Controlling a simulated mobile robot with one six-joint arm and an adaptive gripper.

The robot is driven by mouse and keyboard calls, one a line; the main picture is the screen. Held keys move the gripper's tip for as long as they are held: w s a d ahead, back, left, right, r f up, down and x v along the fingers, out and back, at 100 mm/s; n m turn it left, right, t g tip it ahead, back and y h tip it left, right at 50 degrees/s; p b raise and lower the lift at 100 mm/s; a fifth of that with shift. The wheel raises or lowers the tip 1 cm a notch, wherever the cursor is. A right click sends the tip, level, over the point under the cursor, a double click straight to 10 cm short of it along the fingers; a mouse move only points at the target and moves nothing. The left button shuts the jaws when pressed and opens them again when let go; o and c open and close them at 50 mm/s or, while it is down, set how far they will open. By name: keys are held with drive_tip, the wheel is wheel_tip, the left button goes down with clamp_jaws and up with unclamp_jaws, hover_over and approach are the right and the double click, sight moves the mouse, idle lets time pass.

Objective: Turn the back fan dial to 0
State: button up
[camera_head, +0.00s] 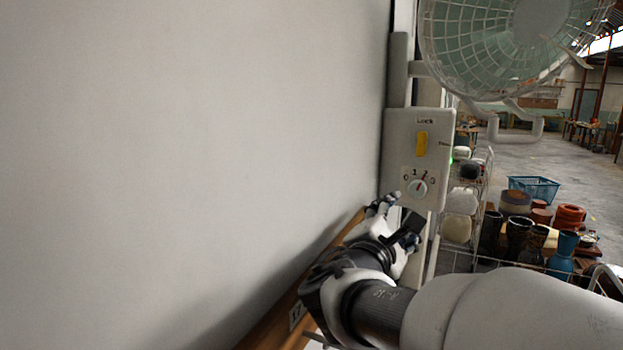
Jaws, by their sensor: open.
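Whether a finger touches the panel cannot be told. The fan (510,45), with a white wire cage, is above the panel.
A yellow switch (421,144) under the word "Lock" sits above the dial. A blank wall (190,150) fills the left side. Wire baskets, goblet drums (518,235) and a blue crate (534,188) stand at the right. A wooden rail (275,326) runs low along the wall.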

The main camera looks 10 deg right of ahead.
sight(416, 191)
drive_tip(key=x, duration=1.1)
drive_tip(key=p+x, duration=0.1)
drive_tip(key=x, duration=0.5)
drive_tip(key=shift+w+r, duration=0.3)
drive_tip(key=shift+c, duration=0.4)
drive_tip(key=c, duration=1)
